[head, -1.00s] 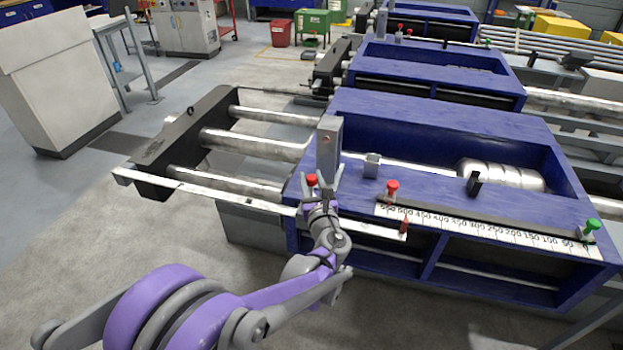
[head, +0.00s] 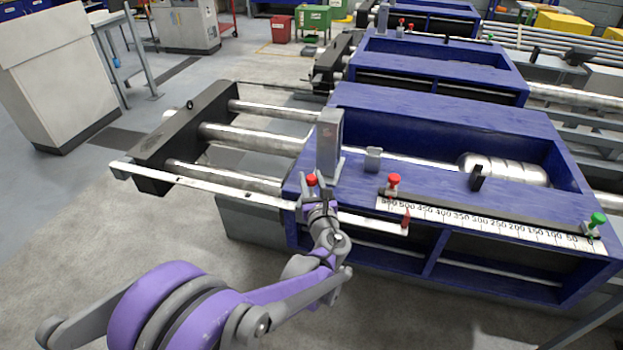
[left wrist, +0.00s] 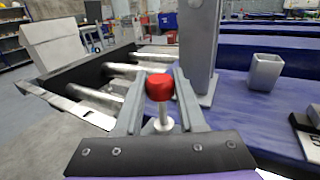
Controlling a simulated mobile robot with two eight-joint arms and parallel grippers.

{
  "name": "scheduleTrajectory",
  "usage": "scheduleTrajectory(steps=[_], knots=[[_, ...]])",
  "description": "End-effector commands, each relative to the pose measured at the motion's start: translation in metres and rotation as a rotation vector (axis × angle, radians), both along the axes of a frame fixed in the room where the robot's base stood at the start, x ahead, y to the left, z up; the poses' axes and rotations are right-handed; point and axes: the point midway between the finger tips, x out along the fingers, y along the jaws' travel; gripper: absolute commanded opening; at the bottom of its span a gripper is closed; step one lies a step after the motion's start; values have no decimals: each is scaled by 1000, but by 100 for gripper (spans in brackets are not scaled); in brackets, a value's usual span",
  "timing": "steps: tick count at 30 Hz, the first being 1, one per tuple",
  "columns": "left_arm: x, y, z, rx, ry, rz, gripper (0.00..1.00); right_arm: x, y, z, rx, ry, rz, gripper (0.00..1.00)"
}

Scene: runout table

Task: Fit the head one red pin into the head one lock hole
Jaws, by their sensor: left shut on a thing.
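The red-capped pin (head: 312,180) is between the fingers of my left gripper (head: 315,188), at the front left corner of the nearest blue frame. In the left wrist view the red cap (left wrist: 160,87) stands above a pale metal shank between the fingers (left wrist: 162,112), which are shut on the pin. The pin looks about upright. A tall grey upright post (head: 329,140) stands just behind the pin; it also shows in the left wrist view (left wrist: 201,50). I cannot make out the lock hole. My right gripper is not in view.
A small grey open-topped box (head: 373,160) sits right of the post. A second red-capped piece (head: 393,183) stands by the numbered scale (head: 480,222), with a green-capped one (head: 597,220) at its right end. A long pale bar (head: 210,186) runs just left of the gripper.

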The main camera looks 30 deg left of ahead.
Motion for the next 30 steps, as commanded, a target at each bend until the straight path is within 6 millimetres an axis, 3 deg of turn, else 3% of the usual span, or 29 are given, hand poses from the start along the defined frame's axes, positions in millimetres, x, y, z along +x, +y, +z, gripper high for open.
scheduleTrajectory(steps=[24,25,30], knots=[[0,0,-21,0,0,0,0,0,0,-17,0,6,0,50],[0,0,-21,0,0,0,43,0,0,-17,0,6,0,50],[0,0,-20,0,0,0,73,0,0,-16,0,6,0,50]])
